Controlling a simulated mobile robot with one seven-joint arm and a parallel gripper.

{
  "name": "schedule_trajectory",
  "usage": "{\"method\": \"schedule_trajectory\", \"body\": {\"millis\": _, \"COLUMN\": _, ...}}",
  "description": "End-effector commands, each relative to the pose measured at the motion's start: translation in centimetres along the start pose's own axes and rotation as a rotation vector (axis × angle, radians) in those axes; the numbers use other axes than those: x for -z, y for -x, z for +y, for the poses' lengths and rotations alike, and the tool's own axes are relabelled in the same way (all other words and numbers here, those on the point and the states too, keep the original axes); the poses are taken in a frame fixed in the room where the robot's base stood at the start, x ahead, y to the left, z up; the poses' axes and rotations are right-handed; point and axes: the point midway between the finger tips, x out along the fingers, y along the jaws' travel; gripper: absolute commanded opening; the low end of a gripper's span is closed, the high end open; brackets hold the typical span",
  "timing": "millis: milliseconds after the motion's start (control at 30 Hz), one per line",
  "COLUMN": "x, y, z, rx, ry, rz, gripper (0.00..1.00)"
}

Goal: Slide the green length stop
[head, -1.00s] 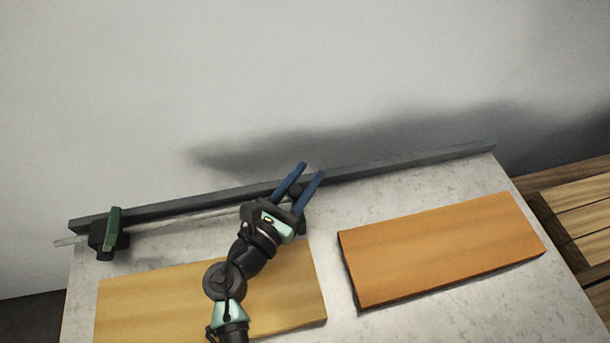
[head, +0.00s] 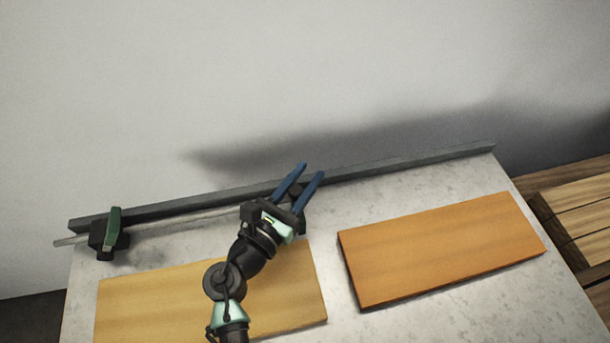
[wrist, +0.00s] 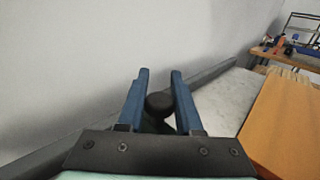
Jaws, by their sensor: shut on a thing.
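My gripper (head: 305,173) has two blue fingers and is at the grey rail. It is shut on a round dark knob (wrist: 159,102), which shows between the fingers in the wrist view. A dark green body (head: 302,226) shows partly beside my gripper in the head view. It appears to be the green length stop under the knob, mostly hidden by my gripper. A black block with a green upright part (head: 114,229) sits at the rail's left end, apart from my gripper, around a thin pale rod (head: 70,241).
The long grey rail (head: 410,167) runs along the back edge of the pale table (head: 325,285), by the wall. A yellowish board (head: 150,300) lies below the rail at left, partly under my arm. An orange board (head: 440,250) lies at right. Wooden slats (head: 580,215) stand beyond the right edge.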

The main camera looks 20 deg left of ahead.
Motion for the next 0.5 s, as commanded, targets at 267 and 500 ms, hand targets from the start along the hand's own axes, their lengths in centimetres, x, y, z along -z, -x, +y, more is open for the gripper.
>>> {"method": "schedule_trajectory", "body": {"millis": 267, "x": 0.02, "y": 0.01, "z": -0.02, "rx": 0.000, "ry": 0.000, "rz": 0.000, "gripper": 0.00}}
{"method": "schedule_trajectory", "body": {"millis": 500, "x": -0.03, "y": 0.54, "z": 0.57, "rx": -0.002, "ry": 0.001, "rz": 0.000, "gripper": 0.00}}
